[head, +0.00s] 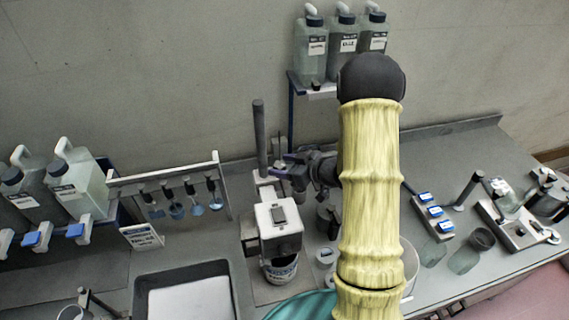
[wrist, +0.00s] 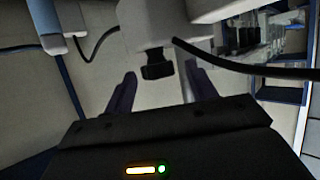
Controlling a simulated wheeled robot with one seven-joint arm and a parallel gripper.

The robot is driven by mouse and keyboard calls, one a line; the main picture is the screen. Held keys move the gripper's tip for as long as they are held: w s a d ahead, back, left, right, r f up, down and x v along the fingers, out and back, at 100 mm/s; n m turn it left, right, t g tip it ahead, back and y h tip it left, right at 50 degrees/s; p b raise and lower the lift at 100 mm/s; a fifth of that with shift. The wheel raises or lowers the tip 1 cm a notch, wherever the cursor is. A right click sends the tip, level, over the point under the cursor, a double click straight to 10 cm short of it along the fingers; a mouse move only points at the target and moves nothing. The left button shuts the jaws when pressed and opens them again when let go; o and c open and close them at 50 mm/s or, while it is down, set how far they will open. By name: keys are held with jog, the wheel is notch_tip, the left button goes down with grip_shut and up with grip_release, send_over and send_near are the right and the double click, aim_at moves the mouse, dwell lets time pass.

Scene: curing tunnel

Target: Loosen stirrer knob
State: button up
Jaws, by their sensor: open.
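In the wrist view a black knob (wrist: 157,66) sticks out of a white housing (wrist: 150,22). My gripper (wrist: 160,82) is open, with one dark finger on each side of the knob and visible gaps to both. In the head view my gripper (head: 287,172) is beside the post, behind the stirrer head; the knob cannot be made out there.
Several bottles stand on a wall shelf (head: 318,88) at the back. A rack of hanging tools (head: 175,185) and a tray (head: 185,295) are at left. Jars (head: 465,258) and a blue-topped block (head: 432,216) are at right. A dark cable (wrist: 240,66) crosses near the right finger.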

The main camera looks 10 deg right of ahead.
jog(key=c, duration=1)
